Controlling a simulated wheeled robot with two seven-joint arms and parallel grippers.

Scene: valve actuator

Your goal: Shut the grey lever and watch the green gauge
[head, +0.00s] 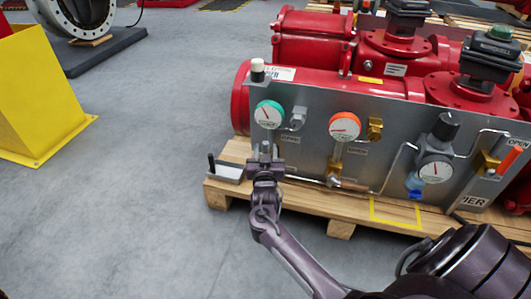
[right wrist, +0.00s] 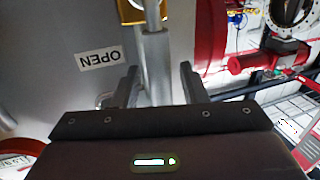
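The green-rimmed gauge (head: 269,114) is at the left end of the grey panel, its white dial and needle visible. The grey lever hangs below it, mostly hidden by my right gripper (head: 265,155) in the head view. In the right wrist view the lever (right wrist: 156,65) is a grey metal bar running down between the two dark fingers of my right gripper (right wrist: 160,85). The fingers are apart, with visible gaps beside the bar. Where the bar meets the gripper body is hidden. My left gripper is not in view.
The panel (head: 320,165) stands on a wooden pallet (head: 340,228) before large red actuators (head: 318,50). An orange-rimmed gauge (head: 345,126) and an orange handle (head: 509,160) are further right. A yellow stand (head: 40,90) is at left. The floor between is clear.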

